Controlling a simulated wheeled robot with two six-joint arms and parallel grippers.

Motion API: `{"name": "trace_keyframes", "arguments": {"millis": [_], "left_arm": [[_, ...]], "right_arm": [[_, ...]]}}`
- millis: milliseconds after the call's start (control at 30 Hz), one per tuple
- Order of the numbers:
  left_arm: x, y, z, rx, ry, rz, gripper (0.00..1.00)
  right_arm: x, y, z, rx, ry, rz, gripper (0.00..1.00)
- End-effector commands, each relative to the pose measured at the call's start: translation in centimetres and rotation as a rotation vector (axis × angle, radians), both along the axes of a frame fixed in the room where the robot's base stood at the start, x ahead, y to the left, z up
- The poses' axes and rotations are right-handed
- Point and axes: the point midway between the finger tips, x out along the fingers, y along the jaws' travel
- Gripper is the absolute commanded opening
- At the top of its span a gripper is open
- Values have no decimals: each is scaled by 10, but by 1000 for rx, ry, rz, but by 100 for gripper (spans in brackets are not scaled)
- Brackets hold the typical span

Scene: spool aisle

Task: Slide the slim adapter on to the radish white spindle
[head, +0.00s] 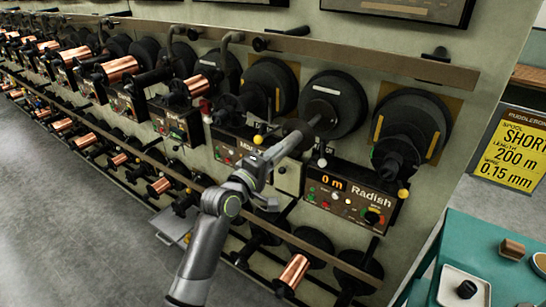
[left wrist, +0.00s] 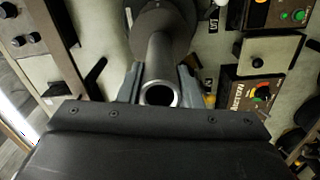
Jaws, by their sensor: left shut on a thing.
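My left gripper (head: 283,143) is shut on the slim adapter (head: 299,129), a dark grey piece. In the left wrist view the adapter (left wrist: 160,60) is a tube between the two fingers, with its hollow end facing the camera and a wider round part beyond. The Radish panel (head: 350,197) reads 0 m and has a white knob at its left and a yellow knob at its right. Above its white side is a black disc (head: 333,98) with a white mark. The adapter is in front of this disc's lower left; the white spindle is hidden or indistinct, so I cannot tell whether they touch.
A disc with yellow marks (head: 414,120) stands right of the white-marked one. A neighbouring panel (head: 232,146) lies left of my arm. Copper spools (head: 292,273) sit on a lower rail. A teal table (head: 462,237) with a white tray (head: 447,279) is at lower right. Grey floor is clear at left.

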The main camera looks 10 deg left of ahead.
Motion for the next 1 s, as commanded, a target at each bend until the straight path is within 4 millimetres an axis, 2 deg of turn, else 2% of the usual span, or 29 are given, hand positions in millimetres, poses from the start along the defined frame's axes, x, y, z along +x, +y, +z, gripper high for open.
{"name": "trace_keyframes", "arguments": {"millis": [1000], "left_arm": [[63, -23, 1, 0, -3, -1, 0]], "right_arm": [[0, 0, -12, 0, 0, 0, 36]]}}
